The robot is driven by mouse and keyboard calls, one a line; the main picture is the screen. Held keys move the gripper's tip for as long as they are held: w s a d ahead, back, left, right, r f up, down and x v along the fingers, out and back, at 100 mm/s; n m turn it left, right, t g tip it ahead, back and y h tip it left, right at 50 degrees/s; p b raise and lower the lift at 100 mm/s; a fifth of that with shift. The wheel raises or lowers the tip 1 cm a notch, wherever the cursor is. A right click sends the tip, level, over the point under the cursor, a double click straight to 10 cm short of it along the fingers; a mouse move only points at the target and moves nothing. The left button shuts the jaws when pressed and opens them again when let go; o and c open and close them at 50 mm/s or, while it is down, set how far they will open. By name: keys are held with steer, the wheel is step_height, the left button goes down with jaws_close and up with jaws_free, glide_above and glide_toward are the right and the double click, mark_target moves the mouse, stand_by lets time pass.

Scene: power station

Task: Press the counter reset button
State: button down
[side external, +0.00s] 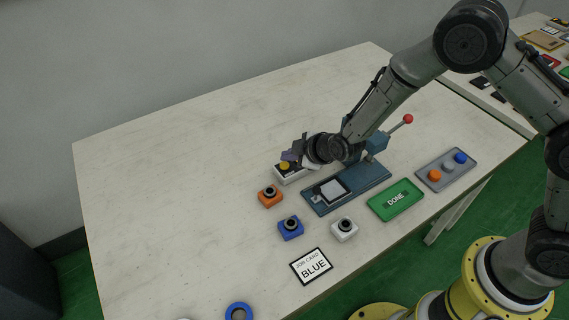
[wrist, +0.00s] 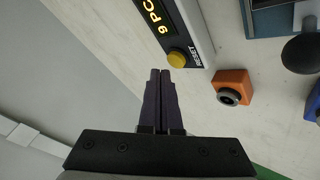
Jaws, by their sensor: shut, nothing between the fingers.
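The counter box (wrist: 160,24) has a lit yellow display that appears to read "9 PC" and a round yellow button (wrist: 177,59) beside the word RESET. In the side external view the counter (side external: 291,173) stands behind the orange block, and its yellow button (side external: 284,166) shows at its left end. My gripper (wrist: 160,72) has its two dark fingers together, with nothing between them. In the wrist view the fingertips are just left of and below the button, close to it. I cannot tell whether they touch it. In the side external view my gripper (side external: 288,155) is right above the button end.
An orange block (wrist: 232,87) with a black knob is right of my fingers. A blue press (side external: 345,187) with a red-knobbed lever, blue block (side external: 291,228), white block (side external: 344,229), green DONE tray (side external: 396,200), grey tray (side external: 446,170) and job card BLUE (side external: 311,266) stand nearby. The table's left is clear.

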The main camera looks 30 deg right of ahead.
mark_target(288, 169)
steer(key=shift+f, duration=0.1)
stand_by(0.3)
steer(key=shift+f, duration=0.3)
steer(key=shift+f, duration=0.5)
stand_by(0.6)
stand_by(0.4)
steer(key=shift+r, duration=0.9)
step_height(288, 169, up, 5)
stand_by(0.3)
stand_by(0.4)
